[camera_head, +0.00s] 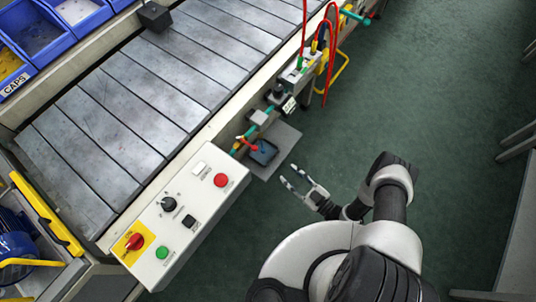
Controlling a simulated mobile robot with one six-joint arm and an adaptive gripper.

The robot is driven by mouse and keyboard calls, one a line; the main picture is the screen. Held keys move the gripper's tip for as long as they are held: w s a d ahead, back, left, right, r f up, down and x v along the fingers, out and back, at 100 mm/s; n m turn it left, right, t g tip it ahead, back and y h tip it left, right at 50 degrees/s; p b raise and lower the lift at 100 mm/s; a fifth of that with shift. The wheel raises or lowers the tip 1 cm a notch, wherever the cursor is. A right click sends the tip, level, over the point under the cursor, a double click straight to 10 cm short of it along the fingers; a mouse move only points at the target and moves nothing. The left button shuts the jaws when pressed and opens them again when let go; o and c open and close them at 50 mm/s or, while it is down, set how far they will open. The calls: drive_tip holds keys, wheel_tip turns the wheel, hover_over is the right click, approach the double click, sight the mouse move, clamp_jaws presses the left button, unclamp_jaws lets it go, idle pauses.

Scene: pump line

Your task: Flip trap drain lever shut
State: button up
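My gripper (289,174) is open and empty, its two pale fingertips apart and pointing up-left over the green floor. A small red lever (246,141) with a yellow part beside it is left of a dark blue pan (264,152), at the belt frame's lower edge. It may be the trap drain lever, but no label for it is readable. A green pipe (268,112) with grey fittings runs above it along the frame. My gripper is right of and below the pan, apart from it. The lever's exact angle is too small to tell.
The white control box (185,215) with red and green buttons stands left of my gripper. The slatted belt (130,115) lies behind it. Red hoses (331,50) and a yellow handle (343,72) stick out at the top. Open floor (430,110) lies to the right.

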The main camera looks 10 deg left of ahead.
approach(262, 145)
drive_tip(key=s+a+x, duration=0.1)
drive_tip(key=x, duration=0.5)
drive_tip(key=shift+s+d+f, duration=0.15)
drive_tip(key=shift+d, duration=0.25)
drive_tip(key=shift+c, duration=0.5)
clamp_jaws()
